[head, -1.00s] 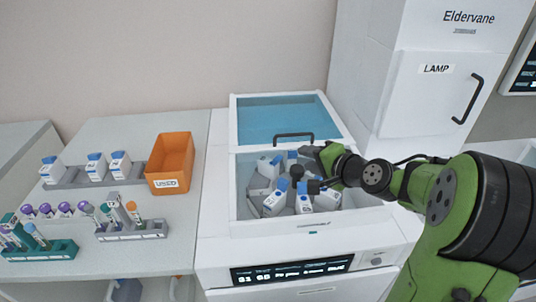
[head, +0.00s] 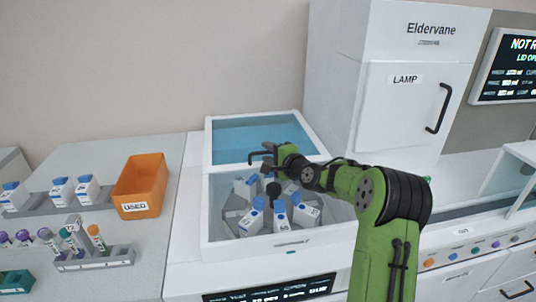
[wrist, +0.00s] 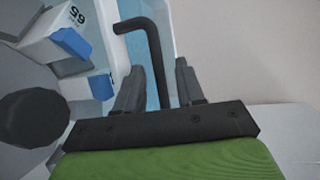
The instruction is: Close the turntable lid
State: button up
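The turntable lid (head: 225,146) stands raised open at the back of the white machine, a blue see-through panel in a white frame. Its dark bar handle (head: 254,157) is on the lid's front edge; in the wrist view the handle (wrist: 153,50) runs between my two fingers. My gripper (head: 268,152) is at the right part of the handle. In the wrist view the gripper (wrist: 158,78) has its fingers apart, one on each side of the bar, with gaps visible. The turntable (head: 235,216) below holds several blue-capped white bottles (head: 280,215).
A white cabinet labelled LAMP (head: 405,105) rises right of the lid. A screen (head: 510,70) hangs at the far right. On the left counter are an orange USED bin (head: 140,184), a rack of bottles (head: 60,192) and tube racks (head: 93,258).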

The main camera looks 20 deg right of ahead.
jog(key=shift+w+a+f, duration=0.1)
jog(key=shift+w, duration=0.35)
grip_shut()
jog(key=shift+s, duration=0.2)
